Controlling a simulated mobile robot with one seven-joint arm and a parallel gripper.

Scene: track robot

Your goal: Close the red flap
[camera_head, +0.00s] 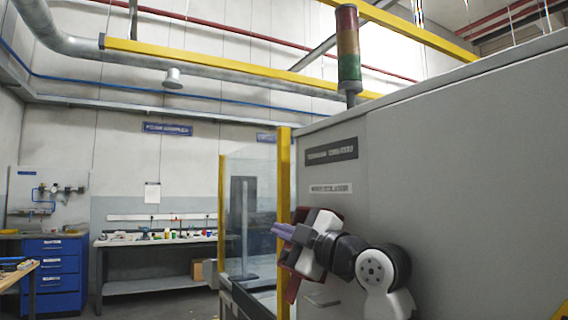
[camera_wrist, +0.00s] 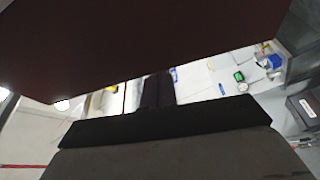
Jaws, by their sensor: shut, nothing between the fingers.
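In the wrist view the dark red flap (camera_wrist: 120,40) fills the upper left, very close to the camera. My gripper (camera_head: 281,231) is shut and empty, its purple fingers pointing left past the flap. In the wrist view the dark fingers (camera_wrist: 157,90) sit just below the flap's edge. I cannot tell whether they touch it.
The large grey cabinet (camera_head: 460,190) fills the right side, with a signal lamp (camera_head: 348,50) on top. A yellow post (camera_head: 283,190) and a clear panel (camera_head: 250,215) stand close beside my gripper. A workbench (camera_head: 160,242) and blue drawers (camera_head: 56,272) are farther back.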

